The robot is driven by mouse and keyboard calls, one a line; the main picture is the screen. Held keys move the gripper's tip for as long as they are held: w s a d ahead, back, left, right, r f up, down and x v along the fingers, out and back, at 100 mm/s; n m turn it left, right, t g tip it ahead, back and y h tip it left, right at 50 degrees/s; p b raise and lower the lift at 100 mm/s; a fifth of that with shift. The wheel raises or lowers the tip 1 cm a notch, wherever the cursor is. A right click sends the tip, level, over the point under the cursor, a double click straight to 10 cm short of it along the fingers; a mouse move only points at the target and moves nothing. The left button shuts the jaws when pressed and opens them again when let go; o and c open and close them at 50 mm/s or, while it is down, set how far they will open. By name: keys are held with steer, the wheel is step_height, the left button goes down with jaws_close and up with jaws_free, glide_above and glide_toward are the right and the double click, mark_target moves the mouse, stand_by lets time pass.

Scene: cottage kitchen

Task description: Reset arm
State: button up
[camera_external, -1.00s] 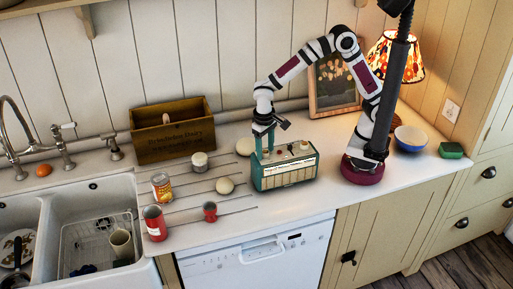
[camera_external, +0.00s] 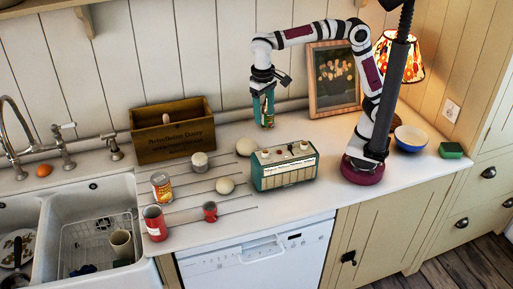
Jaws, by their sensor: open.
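My gripper (camera_external: 266,122) has teal fingers that point down. It is open and empty, above and behind the teal and cream radio-like box (camera_external: 285,177), and looks clear of it. My arm arches from its dark red base on the counter, right of the box.
A wooden crate (camera_external: 172,143) stands against the back wall. A framed picture (camera_external: 333,80), lamp (camera_external: 399,57), blue bowl (camera_external: 411,138) and green sponge (camera_external: 451,150) are right.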

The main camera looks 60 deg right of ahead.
steer(key=shift+r, duration=0.25)
steer(key=s+d+m, duration=0.1)
steer(key=s+d, duration=0.4)
steer(key=d, duration=0.7)
steer(key=s+d+f+y, duration=0.1)
steer(key=s+d+f, duration=0.2)
steer(key=s, duration=0.3)
steer(key=s+d+f+m+y, duration=0.1)
steer(key=s+d+f, duration=0.3)
steer(key=s, duration=0.3)
steer(key=shift+s+d+f+m, duration=0.2)
steer(key=shift+s+d+m, duration=0.1)
steer(key=shift+d, duration=0.3)
